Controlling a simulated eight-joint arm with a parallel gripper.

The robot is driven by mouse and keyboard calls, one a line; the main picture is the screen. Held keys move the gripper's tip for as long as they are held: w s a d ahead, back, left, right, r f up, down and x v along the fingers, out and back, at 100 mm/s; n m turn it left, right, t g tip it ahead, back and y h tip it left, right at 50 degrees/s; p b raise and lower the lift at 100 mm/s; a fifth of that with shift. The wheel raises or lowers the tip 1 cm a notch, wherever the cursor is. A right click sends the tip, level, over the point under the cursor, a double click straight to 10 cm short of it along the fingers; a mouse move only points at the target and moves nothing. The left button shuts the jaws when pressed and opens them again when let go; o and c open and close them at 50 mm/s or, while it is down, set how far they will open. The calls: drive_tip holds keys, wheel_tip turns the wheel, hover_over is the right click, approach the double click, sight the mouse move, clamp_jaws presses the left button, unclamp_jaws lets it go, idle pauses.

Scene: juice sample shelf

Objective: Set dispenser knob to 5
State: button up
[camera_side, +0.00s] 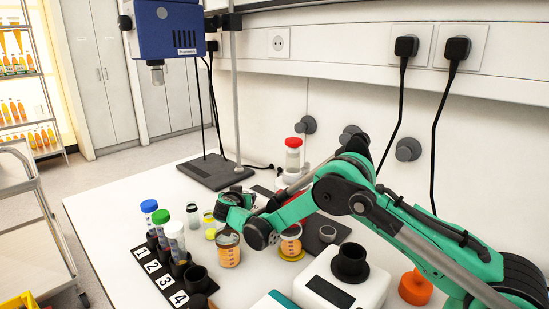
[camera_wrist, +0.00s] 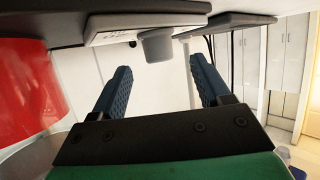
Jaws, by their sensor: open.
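A short grey knob (camera_wrist: 157,45) shows near the top centre of the wrist view, beside a white panel (camera_wrist: 115,30) with small dark markings I cannot read. I cannot tell for sure that it is the dispenser knob, nor its setting. My gripper (camera_wrist: 160,68) is open, with its two dark blue fingers apart and nothing between them. The knob appears beyond the fingertips, apart from them. In the side view my gripper (camera_side: 238,198) is over the middle of the table, partly hidden by my wrist. A red-capped bottle (camera_side: 293,158) stands behind my arm.
A numbered rack (camera_side: 165,278) with capped tubes is at the table's left. Cups of orange liquid (camera_side: 228,254) stand below my wrist. A blue device (camera_side: 168,30) hangs on a stand with a dark base (camera_side: 212,172). A large red surface (camera_wrist: 30,85) is close at the left in the wrist view.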

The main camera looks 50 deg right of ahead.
drive_tip(key=shift+x, duration=2.2)
drive_tip(key=shift+d+r, duration=0.1)
drive_tip(key=shift+c, duration=0.2)
